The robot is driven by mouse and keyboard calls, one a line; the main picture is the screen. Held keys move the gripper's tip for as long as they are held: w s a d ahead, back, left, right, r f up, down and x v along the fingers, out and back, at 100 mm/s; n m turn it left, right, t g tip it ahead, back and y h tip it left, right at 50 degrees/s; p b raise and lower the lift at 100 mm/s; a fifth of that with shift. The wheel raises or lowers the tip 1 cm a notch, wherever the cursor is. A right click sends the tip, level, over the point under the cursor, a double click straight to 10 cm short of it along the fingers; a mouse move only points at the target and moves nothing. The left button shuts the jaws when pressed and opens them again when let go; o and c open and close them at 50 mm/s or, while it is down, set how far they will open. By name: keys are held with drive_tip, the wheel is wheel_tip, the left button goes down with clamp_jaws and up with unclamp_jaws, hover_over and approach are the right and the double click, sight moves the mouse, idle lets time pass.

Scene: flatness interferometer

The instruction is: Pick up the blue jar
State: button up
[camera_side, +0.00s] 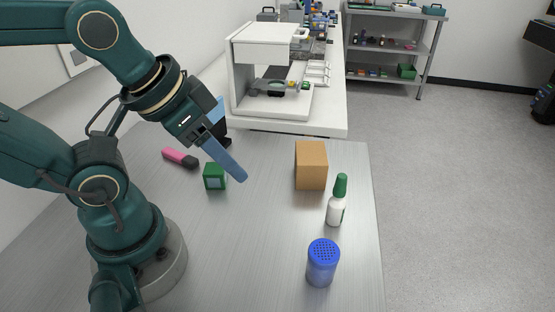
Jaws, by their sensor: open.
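The blue jar (321,267) stands upright near the front right of the metal table, with a perforated top. My gripper (232,143) has blue fingers and is open and empty. It hangs above the table to the upper left of the jar, well apart from it. One finger reaches down over the table near the green box; the other is partly behind my wrist.
A white bottle (336,210) with a green cap stands just behind the jar. A tan block (311,165) is farther back. A small green box (214,176) and a pink-and-black marker (180,158) lie left. A white instrument (268,70) stands behind the table (245,265).

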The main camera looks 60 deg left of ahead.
drive_tip(key=o, duration=0.7)
